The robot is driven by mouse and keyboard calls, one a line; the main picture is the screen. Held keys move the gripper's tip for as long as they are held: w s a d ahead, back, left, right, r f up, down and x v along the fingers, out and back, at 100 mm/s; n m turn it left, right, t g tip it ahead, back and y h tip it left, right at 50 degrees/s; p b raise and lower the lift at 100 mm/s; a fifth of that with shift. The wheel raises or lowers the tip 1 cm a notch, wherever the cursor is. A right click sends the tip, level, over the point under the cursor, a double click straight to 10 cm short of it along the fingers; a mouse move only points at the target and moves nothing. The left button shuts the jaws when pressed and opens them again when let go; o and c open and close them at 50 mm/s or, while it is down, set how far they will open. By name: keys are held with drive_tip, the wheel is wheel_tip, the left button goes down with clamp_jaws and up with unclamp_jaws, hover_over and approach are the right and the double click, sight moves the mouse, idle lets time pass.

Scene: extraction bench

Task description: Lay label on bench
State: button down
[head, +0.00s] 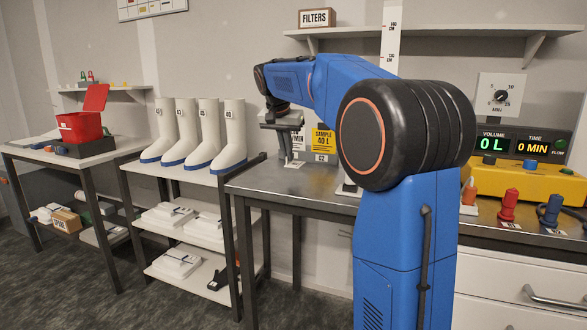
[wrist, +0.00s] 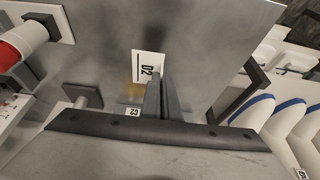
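A yellow SAMPLE 40 L sign (head: 323,140) stands at the bench's back, with a C2 tag (head: 320,158) below. A height post (head: 390,35) stands to its right. White boots (head: 197,135) stand on the rack to the left.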

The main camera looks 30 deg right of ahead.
sight(287, 164)
drive_tip(key=shift+f, duration=2.6)
drive_tip(key=shift+f, duration=0.15)
drive_tip(key=c, duration=2)
unclamp_jaws()
drive_tip(key=v, duration=1.2)
drive_tip(key=s+a+f+n+t+y, duration=0.1)
drive_tip(key=s+a+f+n, duration=0.3)
drive_tip(key=s, duration=0.6)
drive_tip(key=s+a+f+n+y, duration=0.1)
drive_tip(key=s+a+f, duration=0.4)
drive_tip(key=s, duration=0.4)
drive_tip(key=s+a+f+n, duration=0.1)
drive_tip(key=s+f, duration=0.5)
drive_tip(key=s+a+f+n+y, duration=0.1)
drive_tip(key=s+f+n, duration=0.1)
drive_tip(key=s+f, duration=0.4)
drive_tip(key=s+a+f+n+t, duration=0.1)
drive_tip(key=s+a+f+n, duration=0.1)
drive_tip(key=s+f, duration=0.4)
drive_tip(key=shift+s+f, duration=0.15)
drive_tip(key=shift+f, duration=0.45)
drive_tip(key=shift+s+f, duration=0.15)
drive_tip(key=shift+f, duration=0.4)
